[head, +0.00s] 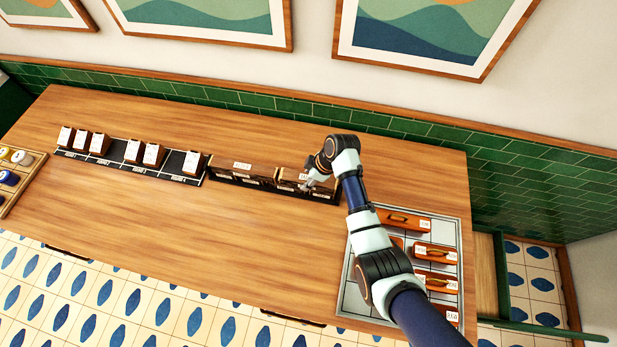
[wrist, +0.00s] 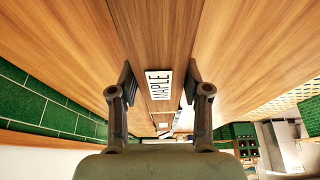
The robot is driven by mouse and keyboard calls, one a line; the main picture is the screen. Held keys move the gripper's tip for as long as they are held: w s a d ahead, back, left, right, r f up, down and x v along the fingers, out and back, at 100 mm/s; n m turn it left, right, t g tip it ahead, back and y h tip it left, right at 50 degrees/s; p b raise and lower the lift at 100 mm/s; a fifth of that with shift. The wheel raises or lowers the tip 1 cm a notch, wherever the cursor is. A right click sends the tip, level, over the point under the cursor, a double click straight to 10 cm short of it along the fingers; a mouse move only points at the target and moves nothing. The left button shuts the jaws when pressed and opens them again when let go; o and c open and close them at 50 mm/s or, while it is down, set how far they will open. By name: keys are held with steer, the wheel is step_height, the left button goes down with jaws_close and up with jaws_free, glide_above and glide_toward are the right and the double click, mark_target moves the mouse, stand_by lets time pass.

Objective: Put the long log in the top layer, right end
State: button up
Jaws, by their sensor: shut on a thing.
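My gripper (head: 313,184) is at the right end of a dark rack (head: 226,180) that holds dark brown logs with white labels. In the wrist view my gripper (wrist: 158,92) has its two fingers on either side of a brown log (wrist: 143,45) with a white label (wrist: 159,84) reading MAPLE, and is shut on it. In the head view my gripper and wrist partly cover the rack's right end. I cannot tell there whether the held log rests on the rack or hangs just above it.
Several small labelled blocks (head: 133,151) stand on a black strip (head: 118,161) to the left. A grey tray (head: 352,295) with several orange-brown handled pieces (head: 436,252) lies to the right, under my arm. A tiled wall (head: 230,103) runs behind. The wooden counter's front (head: 150,230) is clear.

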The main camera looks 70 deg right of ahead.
steer(key=o, duration=1.3)
steer(key=p+v, duration=0.1)
steer(key=v, duration=0.5)
steer(key=p+v, duration=0.1)
steer(key=v, duration=0.6)
steer(key=shift+w+r, duration=0.2)
